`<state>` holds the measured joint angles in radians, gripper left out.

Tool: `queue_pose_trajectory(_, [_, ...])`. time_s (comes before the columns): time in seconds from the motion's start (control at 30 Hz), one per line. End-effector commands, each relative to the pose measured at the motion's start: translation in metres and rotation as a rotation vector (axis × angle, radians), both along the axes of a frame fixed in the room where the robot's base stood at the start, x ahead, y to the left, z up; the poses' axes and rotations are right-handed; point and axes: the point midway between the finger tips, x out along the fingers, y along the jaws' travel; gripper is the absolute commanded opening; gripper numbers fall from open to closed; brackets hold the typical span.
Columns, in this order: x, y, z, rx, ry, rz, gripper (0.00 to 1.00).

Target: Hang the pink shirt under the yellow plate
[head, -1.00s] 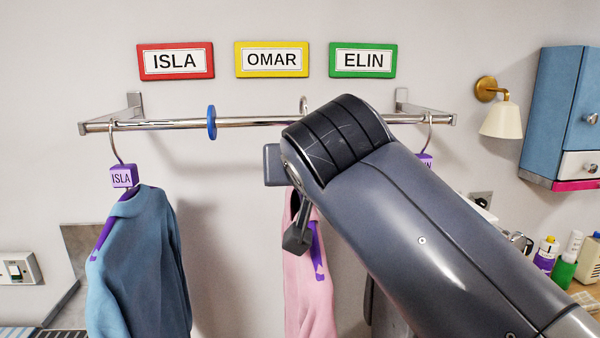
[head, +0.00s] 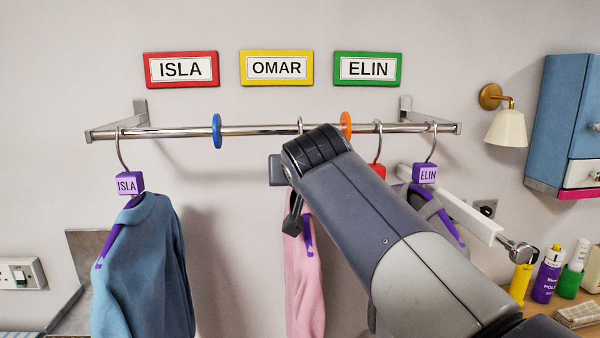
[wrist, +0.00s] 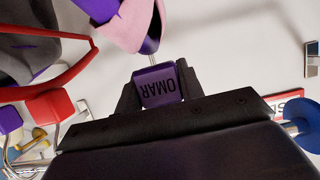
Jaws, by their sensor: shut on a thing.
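The yellow plate (head: 276,68) reads OMAR and is on the wall above the rail (head: 260,130). The pink shirt (head: 306,285) hangs on a purple hanger, partly behind my arm. Its hook (head: 300,125) shows at the rail below the right part of the yellow plate, between the blue ring and orange ring; I cannot tell whether it bears on the rail. In the wrist view my gripper (wrist: 158,92) is shut on the hanger's purple OMAR tag (wrist: 158,85), with the pink shirt (wrist: 128,24) beyond it. In the head view the tag is hidden.
The blue shirt (head: 145,270) hangs at left with an ISLA tag. The blue ring (head: 216,131) and orange ring (head: 346,124) sit on the rail. Right of the orange ring are a red tag (head: 378,171) and an ELIN-tagged hanger (head: 425,174). A wall lamp and cabinet are farther right.

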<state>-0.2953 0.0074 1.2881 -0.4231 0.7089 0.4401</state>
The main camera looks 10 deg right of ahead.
Motion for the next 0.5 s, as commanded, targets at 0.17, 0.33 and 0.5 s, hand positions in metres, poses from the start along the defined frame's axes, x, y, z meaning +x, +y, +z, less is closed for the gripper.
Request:
queue_pose_trajectory(0.17, [-0.0003,0.0,-0.0007,0.0,-0.002,0.0,0.0])
queue_pose_trajectory(0.33, [-0.0004,0.0,-0.0004,0.0,-0.002,0.0,0.38])
queue_pose_trajectory(0.5, [-0.0004,0.0,-0.0007,0.0,-0.001,0.0,0.52])
